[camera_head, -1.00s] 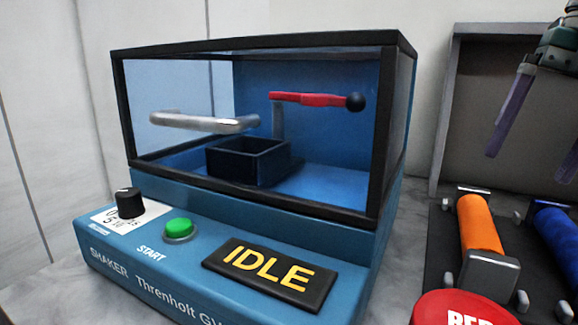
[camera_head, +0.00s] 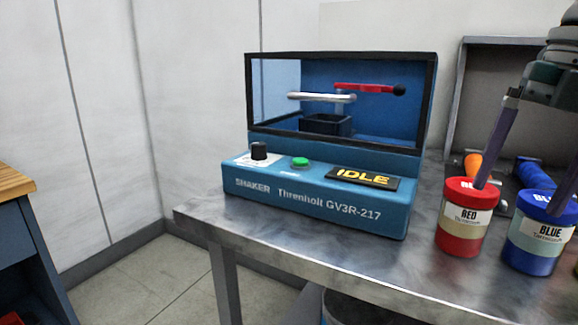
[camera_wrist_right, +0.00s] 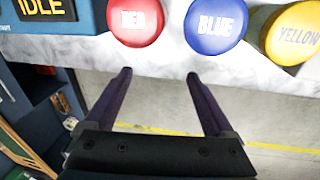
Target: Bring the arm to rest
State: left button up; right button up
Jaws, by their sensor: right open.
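My right gripper (camera_head: 518,198) is at the right of the head view, open and empty, with its two purple fingers pointing down. In that view the fingers overlap the red can (camera_head: 466,220) and the blue can (camera_head: 538,236). In the right wrist view the gripper (camera_wrist_right: 158,73) has its fingertips near the table's front edge, apart from the can lids, with nothing between them. My left gripper is in neither view.
The shaker (camera_head: 310,205) reads IDLE and stands on the grey table (camera_head: 330,250). Orange and blue rollers (camera_head: 473,164) lie behind the cans. A yellow lid (camera_wrist_right: 294,32) shows in the right wrist view. A wood-topped cabinet (camera_head: 15,181) stands at left. Floor lies open between.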

jog(key=shift+m+g, duration=0.4)
jog(key=shift+m, duration=0.4)
jog(key=s+a+f+p, duration=0.1)
jog(key=a, duration=0.1)
jog(key=s+a+f+p, duration=0.1)
jog(key=a+f, duration=0.1)
jog(key=s+a+f, duration=0.1)
jog(key=a+f, duration=0.1)
jog(key=shift+s+a+p, duration=0.15)
jog(key=shift+a+p, duration=0.2)
jog(key=shift+p, duration=0.05)
jog(key=s+a+f+m+t+y+p, duration=0.1)
jog(key=s+a+m+p, duration=0.6)
jog(key=s+a+m, duration=0.35)
jog(key=s+d+r+m+t+h+p, duration=0.1)
jog(key=s+d+r+m+p, duration=0.25)
jog(key=s+m, duration=0.35)
jog(key=s+d+r+m+t+h+p, duration=0.2)
jog(key=s+d+r+m+p, duration=0.15)
jog(key=m, duration=0.45)
notch_tip(320, 180, up, 37)
jog(key=p, duration=3.7)
jog(key=shift+s+d, duration=0.2)
jog(key=shift+d, duration=0.15)
